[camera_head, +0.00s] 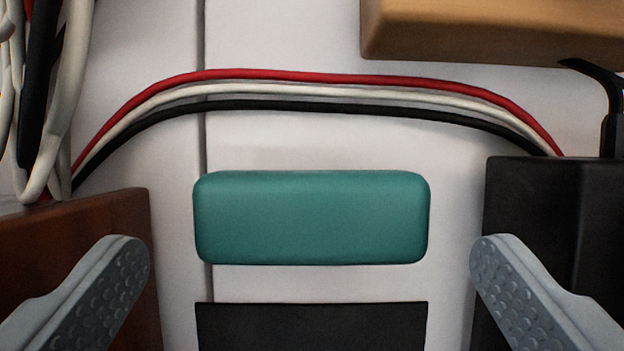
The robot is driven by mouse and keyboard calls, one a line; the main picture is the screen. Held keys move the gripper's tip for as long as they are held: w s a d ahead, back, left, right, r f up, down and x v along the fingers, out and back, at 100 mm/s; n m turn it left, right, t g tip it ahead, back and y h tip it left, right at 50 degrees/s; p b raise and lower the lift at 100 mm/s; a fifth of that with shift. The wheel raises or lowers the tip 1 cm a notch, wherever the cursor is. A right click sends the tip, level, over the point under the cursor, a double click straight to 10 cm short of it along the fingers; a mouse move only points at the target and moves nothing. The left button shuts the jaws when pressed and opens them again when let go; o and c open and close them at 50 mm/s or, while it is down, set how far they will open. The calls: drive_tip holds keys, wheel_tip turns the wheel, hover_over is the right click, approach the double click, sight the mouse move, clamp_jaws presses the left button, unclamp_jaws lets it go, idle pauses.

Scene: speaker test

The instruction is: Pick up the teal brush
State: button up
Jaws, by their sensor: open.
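The teal brush (312,218) is a rounded teal block in the middle of the head camera view, lying lengthwise across the picture. My gripper (310,262) is open, with one grey finger at the lower left and one at the lower right. The brush lies between and a little beyond the fingertips, with a gap on each side. Nothing is held. Any bristles or underside of the brush are hidden.
Red, white and black cables (330,92) arch behind the brush. A brown block (100,225) stands left, a black box (535,200) right. A wooden block (490,30) is at the top right. Loose cables (60,100) hang at upper left. A black rectangle (312,328) lies in front. The surface is white.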

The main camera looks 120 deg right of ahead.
sight(312, 225)
drive_tip(key=x, duration=0.4)
drive_tip(key=shift+w+f, duration=0.1)
drive_tip(key=shift+f, duration=0.15)
drive_tip(key=shift+c, duration=0.2)
drive_tip(key=c, duration=0.8)
wheel_tip(312, 225, up, 10)
drive_tip(key=shift+r, duration=0.1)
